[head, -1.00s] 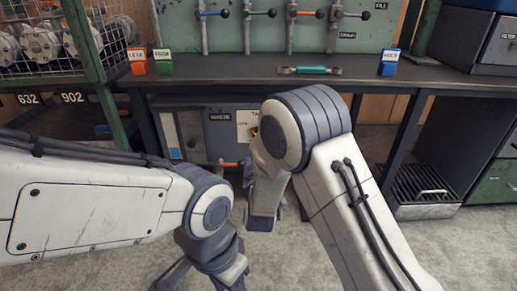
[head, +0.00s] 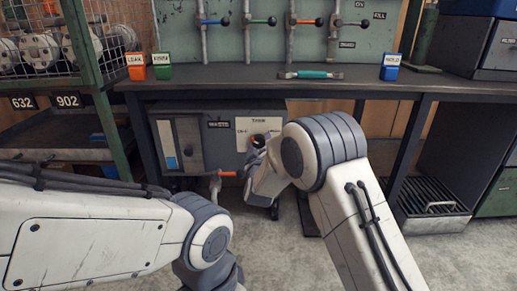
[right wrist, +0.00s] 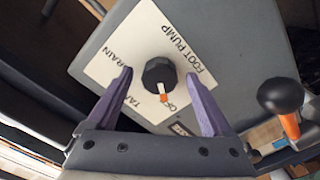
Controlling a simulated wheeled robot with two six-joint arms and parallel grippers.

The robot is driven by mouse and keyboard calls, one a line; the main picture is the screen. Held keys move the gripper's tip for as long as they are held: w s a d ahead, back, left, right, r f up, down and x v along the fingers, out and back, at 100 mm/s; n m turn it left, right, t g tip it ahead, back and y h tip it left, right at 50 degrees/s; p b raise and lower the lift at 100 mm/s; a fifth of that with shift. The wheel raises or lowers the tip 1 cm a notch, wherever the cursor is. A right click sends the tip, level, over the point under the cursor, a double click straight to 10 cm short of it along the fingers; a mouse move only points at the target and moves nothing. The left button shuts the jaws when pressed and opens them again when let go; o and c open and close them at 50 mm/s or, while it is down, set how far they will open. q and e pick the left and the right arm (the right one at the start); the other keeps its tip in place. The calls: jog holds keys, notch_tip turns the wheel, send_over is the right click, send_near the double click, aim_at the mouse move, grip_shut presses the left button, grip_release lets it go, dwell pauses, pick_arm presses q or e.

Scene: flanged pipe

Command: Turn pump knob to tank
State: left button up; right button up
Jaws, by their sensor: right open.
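The black pump knob (right wrist: 159,75) is on a white label plate (right wrist: 110,67) in the right wrist view. Its white and orange pointer is at the OFF mark; FOOT PUMP, DRAIN and a partly hidden TA... label are around it. In the head view the knob (head: 259,140) shows on the grey pump box (head: 222,134), partly behind my right arm. My right gripper (right wrist: 160,78) is open, its purple fingers on either side of the knob with visible gaps; contact is not seen. My left gripper is below the head view's frame.
A lever with an orange handle (head: 228,173) sticks out low on the box; a black-ended orange lever (right wrist: 282,98) is right of my fingers. The workbench (head: 230,75) overhangs the box. A slatted grey crate (head: 430,201) stands right.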

grip_shut()
